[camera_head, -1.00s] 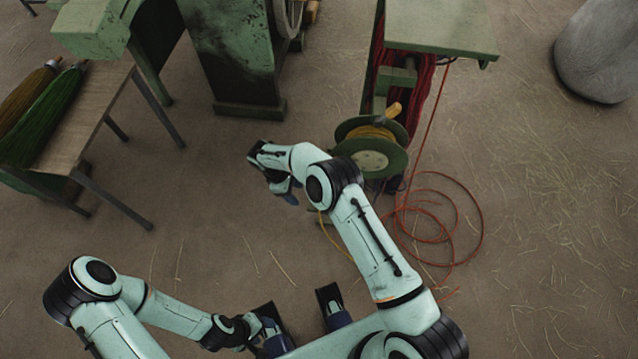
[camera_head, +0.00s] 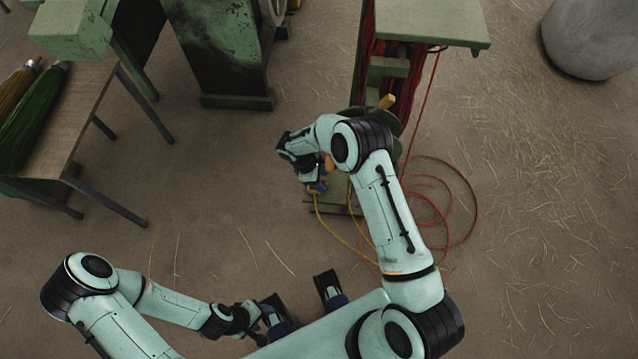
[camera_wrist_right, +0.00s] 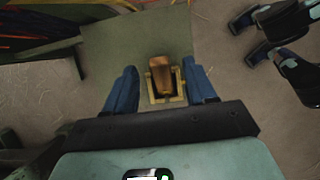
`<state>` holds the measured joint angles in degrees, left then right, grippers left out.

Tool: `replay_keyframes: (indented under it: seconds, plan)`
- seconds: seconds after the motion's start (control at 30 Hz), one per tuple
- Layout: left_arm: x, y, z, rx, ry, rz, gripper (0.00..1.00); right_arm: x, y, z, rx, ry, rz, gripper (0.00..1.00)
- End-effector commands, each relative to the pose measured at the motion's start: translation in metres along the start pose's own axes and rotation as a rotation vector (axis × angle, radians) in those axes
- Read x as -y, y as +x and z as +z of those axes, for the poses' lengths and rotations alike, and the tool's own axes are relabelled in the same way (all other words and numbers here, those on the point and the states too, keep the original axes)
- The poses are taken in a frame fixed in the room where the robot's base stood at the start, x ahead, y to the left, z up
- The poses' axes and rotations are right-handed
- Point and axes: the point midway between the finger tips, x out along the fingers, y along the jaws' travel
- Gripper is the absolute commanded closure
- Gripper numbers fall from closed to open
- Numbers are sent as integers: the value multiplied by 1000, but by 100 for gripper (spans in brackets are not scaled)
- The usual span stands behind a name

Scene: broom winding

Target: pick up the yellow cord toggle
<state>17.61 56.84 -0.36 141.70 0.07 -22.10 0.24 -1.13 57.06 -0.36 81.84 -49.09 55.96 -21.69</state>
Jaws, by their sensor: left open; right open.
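In the right wrist view a wooden, orange-brown toggle (camera_wrist_right: 160,76) stands in a small yellow frame (camera_wrist_right: 166,98) over a green plate. In the head view an orange bit of it (camera_head: 328,163) shows beside my right gripper (camera_head: 318,187). My right gripper is open, its blue fingers (camera_wrist_right: 158,82) on either side of the toggle with gaps showing. Whether either finger touches it cannot be told. My left gripper (camera_head: 302,296) is open and empty, low in the head view and at the upper right of the wrist view.
A yellow cord (camera_head: 345,238) and red cord coils (camera_head: 455,190) lie on the floor. A green stand (camera_head: 435,22) with a reel is behind my right arm. A table with brooms (camera_head: 90,85) is at left, a grey drum (camera_head: 590,38) at upper right.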

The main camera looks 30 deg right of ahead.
Motion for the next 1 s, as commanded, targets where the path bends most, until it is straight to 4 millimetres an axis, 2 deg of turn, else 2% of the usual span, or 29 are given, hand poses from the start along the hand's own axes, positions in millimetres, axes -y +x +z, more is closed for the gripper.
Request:
replay_keyframes:
  seconds: [0.03,0.2,0.5,0.53,0.6,0.7,1.0]
  plan:
    - [-1,-2,0,-1,0,0,41,0,3,11,0,3,-2,45]
    - [0,0,0,0,0,0,41,0,28,8,0,0,-1,45]
    - [0,0,0,0,0,0,41,0,33,8,-1,0,0,45]
    - [0,0,0,0,0,0,41,0,33,8,-1,0,0,48]
    - [0,0,0,0,0,0,41,0,33,8,-1,0,0,71]
    - [0,0,0,0,0,0,41,0,33,8,-1,0,0,99]
    - [0,0,0,0,0,0,41,0,33,8,-1,0,1,100]
